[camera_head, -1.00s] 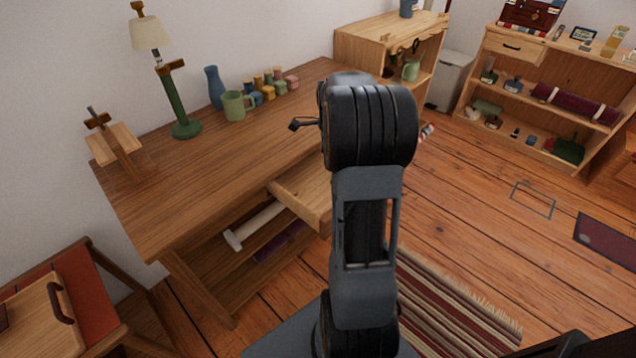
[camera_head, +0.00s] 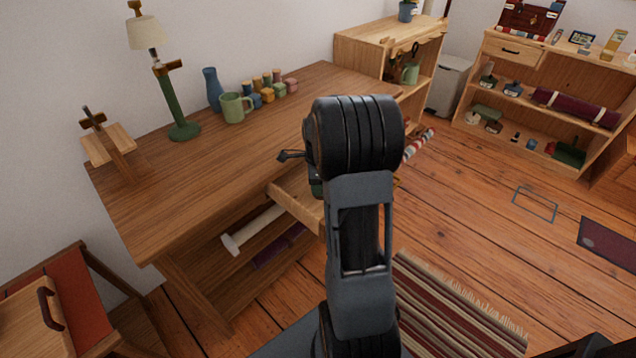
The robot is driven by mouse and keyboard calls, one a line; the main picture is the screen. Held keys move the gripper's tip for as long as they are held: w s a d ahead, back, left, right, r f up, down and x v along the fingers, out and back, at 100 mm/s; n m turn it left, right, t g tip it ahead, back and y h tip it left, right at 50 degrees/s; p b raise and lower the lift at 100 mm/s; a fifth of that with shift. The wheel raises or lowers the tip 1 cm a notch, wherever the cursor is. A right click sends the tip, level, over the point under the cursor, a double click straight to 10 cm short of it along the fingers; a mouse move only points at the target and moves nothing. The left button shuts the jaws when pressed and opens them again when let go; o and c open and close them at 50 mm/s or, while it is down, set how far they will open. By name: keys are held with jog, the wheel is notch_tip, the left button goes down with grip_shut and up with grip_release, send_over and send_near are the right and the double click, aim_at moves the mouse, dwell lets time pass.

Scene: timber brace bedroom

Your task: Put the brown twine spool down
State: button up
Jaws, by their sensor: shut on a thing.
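The brown twine spool cannot be made out with certainty. My arm's elbow and forearm stand in the middle of the picture and hide my gripper and whatever is between its fingers. A small dark part sticks out left of my arm over the wooden desk (camera_head: 215,185); I cannot tell which part of my arm it is. A row of small coloured spools (camera_head: 267,94), some blue, yellow and pink with brownish ones behind, stands at the back of the desk.
A green mug (camera_head: 234,108), blue vase (camera_head: 213,89) and green lamp (camera_head: 176,105) stand on the desk's back left. A wooden stand (camera_head: 108,145) is at its left end. The desk drawer (camera_head: 295,204) is open, with something green partly hidden there. The desk's front left is clear.

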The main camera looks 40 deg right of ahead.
jog(key=shift+f, duration=0.15)
jog(key=o, duration=1)
jog(key=shift+c, duration=0.2)
notch_tip(320, 180, up, 12)
jog(key=p, duration=0.3)
jog(key=s+a+n+t, duration=0.1)
jog(key=s+a+n, duration=0.5)
jog(key=a+n, duration=0.3)
jog(key=s+a+r+n+t, duration=0.1)
jog(key=s+a+n+t, duration=0.1)
jog(key=s+a+n, duration=0.4)
jog(key=a+n, duration=0.4)
jog(key=n, duration=0.6)
jog(key=shift+s+a, duration=0.25)
jog(key=shift+s, duration=0.15)
